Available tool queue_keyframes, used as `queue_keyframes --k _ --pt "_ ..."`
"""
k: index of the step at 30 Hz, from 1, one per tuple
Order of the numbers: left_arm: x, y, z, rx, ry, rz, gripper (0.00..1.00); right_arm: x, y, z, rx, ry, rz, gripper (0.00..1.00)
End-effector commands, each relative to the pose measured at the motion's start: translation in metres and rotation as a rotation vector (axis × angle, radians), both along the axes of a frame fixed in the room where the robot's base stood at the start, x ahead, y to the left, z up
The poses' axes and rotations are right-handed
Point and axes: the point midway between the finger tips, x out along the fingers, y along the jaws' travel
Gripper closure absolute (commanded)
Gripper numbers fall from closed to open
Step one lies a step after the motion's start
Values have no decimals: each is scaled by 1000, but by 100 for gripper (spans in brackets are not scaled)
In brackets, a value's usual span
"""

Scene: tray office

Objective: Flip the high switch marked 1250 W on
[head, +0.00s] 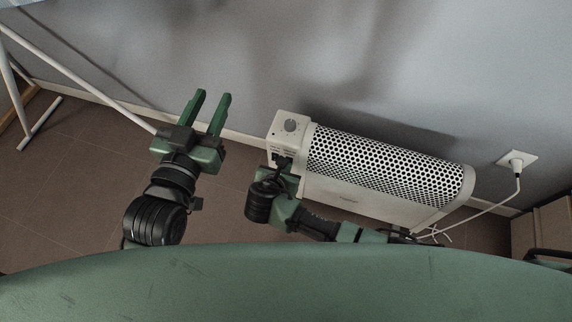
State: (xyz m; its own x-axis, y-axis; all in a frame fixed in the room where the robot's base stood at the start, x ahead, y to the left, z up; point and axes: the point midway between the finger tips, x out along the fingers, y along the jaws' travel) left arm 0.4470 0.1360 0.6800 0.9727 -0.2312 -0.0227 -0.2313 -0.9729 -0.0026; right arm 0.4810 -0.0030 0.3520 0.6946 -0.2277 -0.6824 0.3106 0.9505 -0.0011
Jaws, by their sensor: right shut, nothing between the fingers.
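A white heater (390,165) with a perforated top stands on the floor by the wall. Its control end (285,122) at the left carries a round knob (291,125). The switches below the knob are too small and too covered by my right gripper to read, so I cannot tell their state. My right gripper (280,162) is shut and empty, close against the heater's control end; whether it touches cannot be made out. My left gripper (212,98) is open and empty, to the left of the heater, with its fingers pointing toward the wall.
A white cord runs from the wall socket (517,158) at the right down to the floor near the heater's right end. White frame legs (75,75) stand at the far left. A brown box-like piece (545,228) is at the right edge. Tiled floor (60,180) is clear at the left.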

Motion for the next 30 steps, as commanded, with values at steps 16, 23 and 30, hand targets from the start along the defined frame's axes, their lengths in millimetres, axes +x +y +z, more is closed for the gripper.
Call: queue_keyframes --k 16,23,30 --pt "-5 7 -27 36 140 14 64 2 -1 7 -2 -6 -2 100" --pt "-8 9 -36 49 191 16 64 2 -1 8 -2 -5 -2 100" --pt "-12 11 -47 63 249 18 64 1 -1 9 -1 -4 -1 100"
